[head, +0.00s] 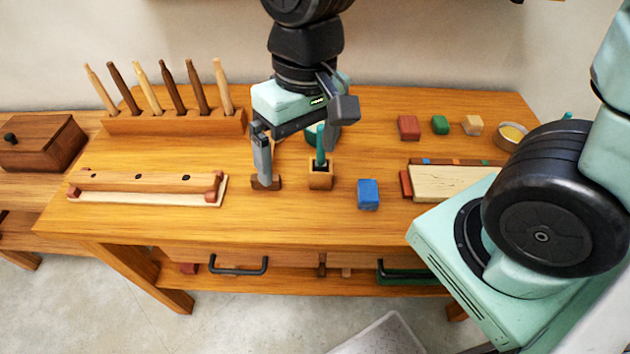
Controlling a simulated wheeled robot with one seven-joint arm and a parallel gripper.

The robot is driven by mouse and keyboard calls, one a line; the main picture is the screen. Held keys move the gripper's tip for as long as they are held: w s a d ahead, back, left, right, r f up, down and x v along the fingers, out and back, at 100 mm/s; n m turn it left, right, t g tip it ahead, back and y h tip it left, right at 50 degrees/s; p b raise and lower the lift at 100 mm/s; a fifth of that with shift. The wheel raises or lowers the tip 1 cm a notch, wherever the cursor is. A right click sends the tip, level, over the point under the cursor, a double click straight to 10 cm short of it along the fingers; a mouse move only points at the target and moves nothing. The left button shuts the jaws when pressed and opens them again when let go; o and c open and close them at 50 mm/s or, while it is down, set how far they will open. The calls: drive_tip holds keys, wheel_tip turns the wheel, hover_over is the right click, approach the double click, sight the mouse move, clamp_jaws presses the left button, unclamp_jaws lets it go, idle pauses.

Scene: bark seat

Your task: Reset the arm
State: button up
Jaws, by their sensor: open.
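My gripper (297,163) is over the middle of the workbench (300,225), pointing down with its two fingers spread. Nothing shows held between them. A small wooden holder (320,181) with a teal-handled tool (321,150) upright in it stands near the right finger. I cannot tell whether they touch. A dark brown piece (267,184) shows at the left fingertip. A blue block (368,194) lies to the right of the holder. A teal round thing behind the gripper is partly hidden.
A rack (175,123) of several upright wooden handles stands back left, with a wooden bar (145,182) in front. Red (409,128), green (440,125) and tan (473,125) blocks and a round dish (511,136) sit back right. My arm hides the right front.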

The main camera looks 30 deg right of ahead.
drive_tip(key=s+a+n, duration=0.1)
drive_tip(key=s+n, duration=0.4)
drive_tip(key=s, duration=0.2)
drive_tip(key=shift+a+r+n+h, duration=0.25)
drive_tip(key=shift+a+n+h, duration=0.05)
drive_tip(key=shift+f, duration=0.1)
drive_tip(key=shift+o, duration=0.5)
